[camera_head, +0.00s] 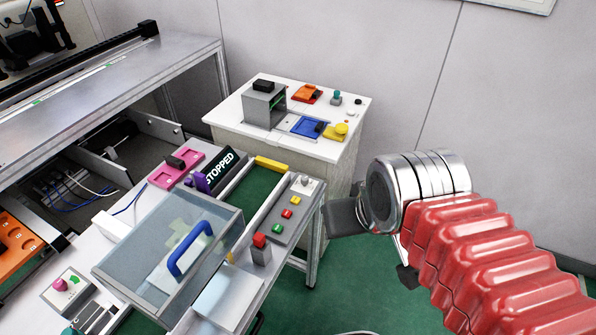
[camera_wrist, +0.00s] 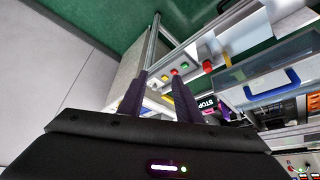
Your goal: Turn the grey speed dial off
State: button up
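A small pale grey dial (camera_head: 304,182) sits on a white plate at the far end of a grey button panel (camera_head: 283,222). I take it to be the speed dial; its setting is too small to read. My gripper (camera_head: 343,217) is dark and stands in the air to the right of the panel, apart from it. In the wrist view my gripper (camera_wrist: 162,82) has its two dark fingers apart with nothing held between them. The button panel lies beyond the fingertips there, and I cannot make out the dial clearly.
Green, yellow and red buttons lie along the panel, with a raised red button (camera_head: 260,241) at its near end. A clear cover with a blue handle (camera_head: 190,249) is to the left. A sign (camera_head: 219,168) reads STOPPED. A white cabinet (camera_head: 330,148) stands behind.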

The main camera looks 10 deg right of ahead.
jog(key=shift+o, duration=1)
jog(key=shift+w+d+r, duration=0.1)
jog(key=shift+w+r, duration=0.15)
jog(key=shift+w, duration=0.05)
jog(key=w+r+m+g, duration=0.25)
jog(key=w+m, duration=0.75)
jog(key=w, duration=0.8)
jog(key=w+f+m+g, duration=0.3)
jog(key=w+f+m, duration=0.7)
jog(key=w, duration=0.7)
notch_tip(320, 180, down, 2)
jog(key=shift+w+a+f, duration=0.2)
jog(key=shift+w, duration=0.15)
jog(key=shift+f, duration=0.15)
